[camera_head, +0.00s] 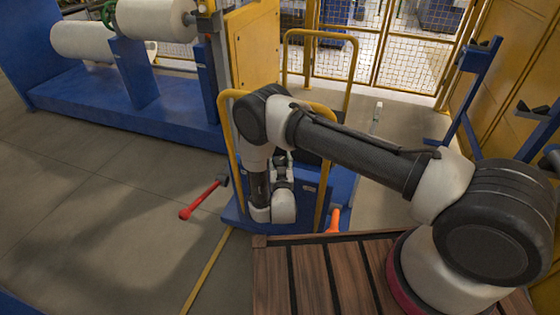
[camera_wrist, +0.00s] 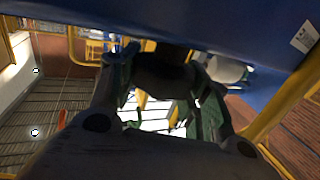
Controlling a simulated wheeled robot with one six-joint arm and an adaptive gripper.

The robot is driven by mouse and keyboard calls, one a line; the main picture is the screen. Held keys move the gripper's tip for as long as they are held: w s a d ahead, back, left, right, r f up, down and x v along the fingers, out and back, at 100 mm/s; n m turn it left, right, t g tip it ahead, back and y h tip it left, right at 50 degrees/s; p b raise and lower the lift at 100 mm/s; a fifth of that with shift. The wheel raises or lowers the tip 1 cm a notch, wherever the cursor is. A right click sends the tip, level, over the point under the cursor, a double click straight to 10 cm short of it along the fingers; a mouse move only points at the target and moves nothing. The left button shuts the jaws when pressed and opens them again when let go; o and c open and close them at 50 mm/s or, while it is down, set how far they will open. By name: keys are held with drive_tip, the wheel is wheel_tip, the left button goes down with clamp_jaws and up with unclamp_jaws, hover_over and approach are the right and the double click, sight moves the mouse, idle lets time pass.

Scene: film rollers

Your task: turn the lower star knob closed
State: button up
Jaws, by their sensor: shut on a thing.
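A dark knob (camera_wrist: 163,72) shows in the wrist view just under a blue panel (camera_wrist: 230,28). It is in shadow, so its star shape is not clear. My gripper (camera_wrist: 160,88) reaches up to it, with one finger on each side, shut on the knob. In the head view my arm bends down at the blue and yellow stand (camera_head: 240,215). My own wrist covers the fingers and the knob there, so the knob's turn angle cannot be read.
Yellow rails (camera_head: 323,185) rise close around my wrist. A red-handled lever (camera_head: 198,202) sticks out at left, and an orange handle (camera_head: 333,221) is at right. White film rolls (camera_head: 155,18) sit on a blue frame behind. The floor (camera_head: 100,200) at left is clear.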

sight(280, 160)
drive_tip(key=m+g+h, duration=0.1)
drive_tip(key=m+h, duration=0.2)
drive_tip(key=h, duration=0.2)
drive_tip(key=m+g+h, duration=0.2)
drive_tip(key=m+h, duration=0.1)
drive_tip(key=h, duration=0.1)
drive_tip(key=shift+m+h, duration=0.3)
drive_tip(key=shift+h, duration=0.1)
drive_tip(key=m+g+h, duration=0.4)
drive_tip(key=shift+f+h, duration=0.1)
drive_tip(key=shift+h, duration=0.3)
drive_tip(key=shift+m+g+h, duration=0.9)
drive_tip(key=shift+m+g, duration=0.4)
drive_tip(key=shift+g, duration=0.8)
drive_tip(key=o, duration=1)
drive_tip(key=shift+o, duration=0.2)
drive_tip(key=shift+r, duration=0.2)
wheel_tip(280, 160, up, 10)
drive_tip(key=shift+f, duration=0.1)
